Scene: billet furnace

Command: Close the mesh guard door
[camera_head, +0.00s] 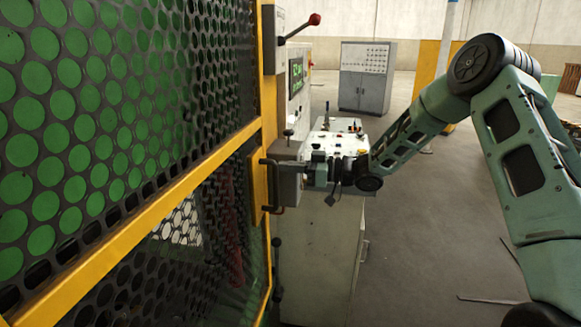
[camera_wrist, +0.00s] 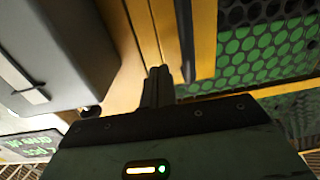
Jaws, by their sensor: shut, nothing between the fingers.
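The mesh guard door (camera_head: 120,240), dark perforated panels in a yellow frame, fills the left of the head view. Its dark handle (camera_head: 267,185) is on the edge beside the yellow post (camera_head: 270,95). In the wrist view the green-backed mesh (camera_wrist: 265,45) is at right. A narrow seam shows between yellow bars ahead of the fingers; I cannot tell if the door is fully closed. My gripper (camera_head: 308,176) is near the handle, by a grey box (camera_head: 289,185). In the wrist view my gripper (camera_wrist: 157,86) is shut and empty, its fingertips close to the yellow bars; contact is unclear.
A control panel with a green display (camera_head: 296,76) and a red-knobbed lever (camera_head: 313,20) is beyond the post. A console with buttons (camera_head: 335,130) stands behind my gripper. A grey cabinet (camera_head: 366,78) is farther back. The floor (camera_head: 420,230) at right is mostly clear.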

